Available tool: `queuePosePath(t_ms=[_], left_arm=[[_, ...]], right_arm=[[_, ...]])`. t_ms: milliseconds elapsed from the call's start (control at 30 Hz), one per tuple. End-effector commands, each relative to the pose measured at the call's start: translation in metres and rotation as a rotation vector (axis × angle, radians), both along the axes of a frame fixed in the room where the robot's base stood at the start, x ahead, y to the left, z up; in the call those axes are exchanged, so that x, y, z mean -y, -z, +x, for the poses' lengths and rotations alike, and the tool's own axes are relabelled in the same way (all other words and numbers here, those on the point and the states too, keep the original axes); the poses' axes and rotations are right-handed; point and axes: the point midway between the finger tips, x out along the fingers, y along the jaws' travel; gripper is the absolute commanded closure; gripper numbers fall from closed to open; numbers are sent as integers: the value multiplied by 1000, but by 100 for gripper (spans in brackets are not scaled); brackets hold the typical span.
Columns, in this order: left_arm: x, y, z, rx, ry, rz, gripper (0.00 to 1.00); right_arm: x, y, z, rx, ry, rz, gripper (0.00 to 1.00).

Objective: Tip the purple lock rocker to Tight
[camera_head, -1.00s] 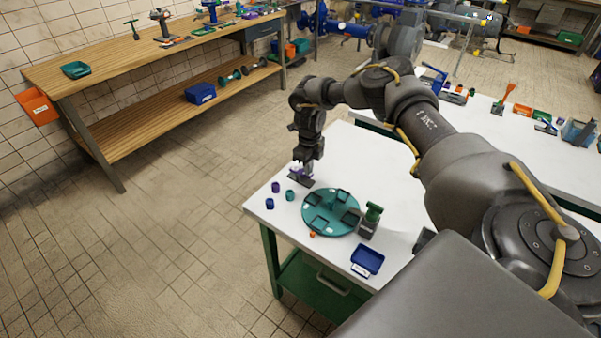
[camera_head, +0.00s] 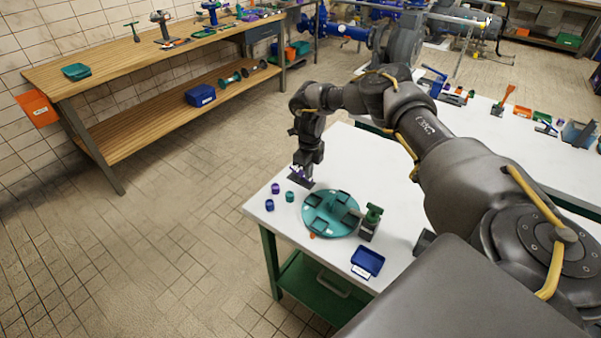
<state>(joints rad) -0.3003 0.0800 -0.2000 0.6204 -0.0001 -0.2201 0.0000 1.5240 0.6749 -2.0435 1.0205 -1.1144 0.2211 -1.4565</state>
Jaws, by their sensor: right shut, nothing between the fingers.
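The purple lock rocker (camera_head: 296,172) sits on a small dark base (camera_head: 301,183) at the far left part of the white table. Only a little purple shows, because my right gripper covers most of it. Its tilt and any Tight marking are too small to tell. My right gripper (camera_head: 304,174) points down at the rocker from above, shut with nothing between its fingers. It is at or very close to the rocker; I cannot tell whether they touch. My left gripper is not in view.
On the white table (camera_head: 335,165) a teal round tray (camera_head: 331,213) with dark compartments stands nearer me. Small purple, teal and blue cups stand left of it. A green-topped device (camera_head: 370,222) and a blue tray (camera_head: 367,262) are to its right and front.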

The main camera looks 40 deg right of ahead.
Motion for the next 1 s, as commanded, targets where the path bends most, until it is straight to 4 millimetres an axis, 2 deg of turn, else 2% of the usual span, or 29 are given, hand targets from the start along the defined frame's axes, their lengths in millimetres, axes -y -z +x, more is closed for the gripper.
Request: queuePosePath(t_ms=[133, 267, 1000], left_arm=[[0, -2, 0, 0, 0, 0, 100], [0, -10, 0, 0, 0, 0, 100], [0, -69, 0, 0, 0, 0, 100]], right_arm=[[-1, -1, -1, -2, -2, 1, 100], [-1, -10, -1, -2, -1, 1, 100], [0, -82, -1, -1, 0, 1, 100]])
